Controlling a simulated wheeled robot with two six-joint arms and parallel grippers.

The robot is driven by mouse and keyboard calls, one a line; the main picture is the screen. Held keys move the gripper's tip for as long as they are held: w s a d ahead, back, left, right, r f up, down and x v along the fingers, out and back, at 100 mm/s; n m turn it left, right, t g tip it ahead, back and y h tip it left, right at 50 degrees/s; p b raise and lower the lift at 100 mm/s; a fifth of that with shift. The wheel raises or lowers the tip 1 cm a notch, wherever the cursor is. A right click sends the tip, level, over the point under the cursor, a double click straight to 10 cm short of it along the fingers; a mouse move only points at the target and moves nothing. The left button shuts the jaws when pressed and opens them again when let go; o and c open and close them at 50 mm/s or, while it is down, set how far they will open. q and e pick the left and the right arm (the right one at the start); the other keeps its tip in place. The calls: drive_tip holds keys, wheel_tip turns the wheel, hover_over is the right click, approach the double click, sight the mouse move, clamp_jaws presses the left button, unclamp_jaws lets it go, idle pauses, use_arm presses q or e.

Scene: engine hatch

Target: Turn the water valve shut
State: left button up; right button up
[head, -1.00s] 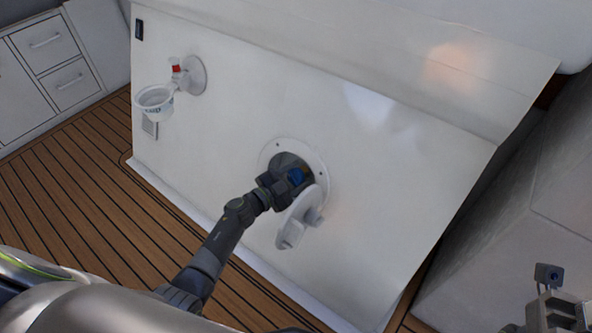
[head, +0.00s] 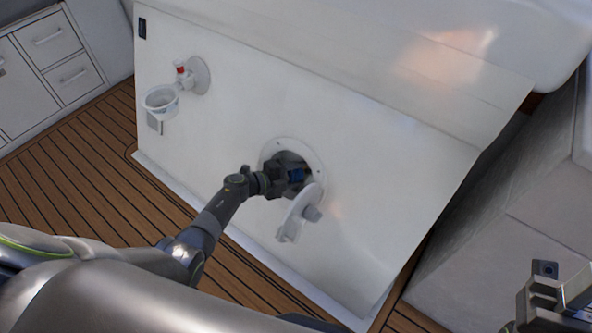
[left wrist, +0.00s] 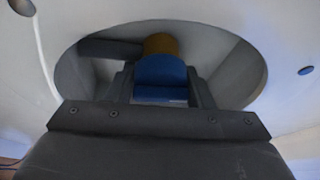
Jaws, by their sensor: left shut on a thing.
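The water valve has a blue handle (left wrist: 162,78) with a brass-coloured part (left wrist: 161,44) behind it, inside a round opening in the white panel. In the head view a bit of the blue handle (head: 296,175) shows at the opening, mostly hidden by my gripper. My left gripper (left wrist: 162,88) reaches into the opening, with its fingers on both sides of the blue handle, shut on it. My right gripper (head: 560,295) is at the lower right corner of the head view, away from the panel; its fingers are cut off by the frame edge.
The opening has a white rim (head: 318,165). A cup holder (head: 161,99) sticks out from the panel at upper left. A grey seat block (head: 510,220) stands at right.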

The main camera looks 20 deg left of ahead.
use_arm(q)
drive_tip(key=shift+s+f+m+g, duration=0.15)
drive_tip(key=shift+m+g, duration=0.15)
drive_tip(key=shift+m, duration=0.3)
drive_tip(key=o, duration=1)
drive_tip(key=shift+a+p, duration=0.1)
drive_tip(key=shift+p, duration=0.2)
